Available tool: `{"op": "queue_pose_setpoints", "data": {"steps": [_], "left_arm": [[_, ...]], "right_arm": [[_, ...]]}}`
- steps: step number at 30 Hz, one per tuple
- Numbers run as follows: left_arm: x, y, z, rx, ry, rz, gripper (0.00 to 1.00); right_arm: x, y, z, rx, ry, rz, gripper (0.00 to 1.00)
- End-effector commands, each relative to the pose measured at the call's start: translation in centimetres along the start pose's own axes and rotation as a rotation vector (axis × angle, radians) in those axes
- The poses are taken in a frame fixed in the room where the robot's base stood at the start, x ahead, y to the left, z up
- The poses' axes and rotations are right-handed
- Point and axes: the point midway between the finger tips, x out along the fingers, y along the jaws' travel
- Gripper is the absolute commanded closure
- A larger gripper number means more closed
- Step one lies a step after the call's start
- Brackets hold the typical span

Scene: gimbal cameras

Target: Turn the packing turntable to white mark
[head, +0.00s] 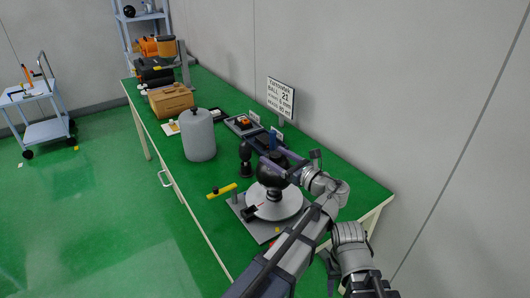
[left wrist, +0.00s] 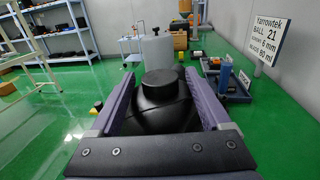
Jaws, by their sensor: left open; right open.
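The packing turntable shows in the head view as a pale round disc (head: 283,208) on a grey base plate (head: 254,230). A small black block (head: 251,211) sits at its left rim. A black rounded body (head: 270,180) stands on the disc. My left gripper (head: 277,162) is open at the top of this body. In the left wrist view its purple fingers stand on both sides of the black body (left wrist: 161,100), which has a flat round cap. I cannot tell whether they touch it. No white mark can be made out. My right gripper is not clearly visible.
A yellow-and-black bar (head: 222,190) is left of the turntable by the green table's front edge. A grey canister (head: 198,135), a small black stand (head: 245,158) and trays (head: 243,124) are farther back. A sign (head: 281,98) stands by the wall.

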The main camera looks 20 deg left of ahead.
Motion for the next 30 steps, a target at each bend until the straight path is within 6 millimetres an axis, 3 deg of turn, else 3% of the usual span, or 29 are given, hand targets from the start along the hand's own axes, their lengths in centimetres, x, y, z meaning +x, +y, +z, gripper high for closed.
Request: {"op": "queue_pose_setpoints", "data": {"steps": [9, 30], "left_arm": [[-0.05, -0.12, 0.00, 0.000, 0.000, -0.001, 0.19], [-0.02, -0.10, 0.00, 0.000, 0.000, 0.000, 0.98]], "right_arm": [[0.00, 0.01, 0.03, 0.000, 0.000, 0.000, 0.50], [0.00, 0.01, 0.02, 0.000, 0.000, 0.000, 0.50]]}}
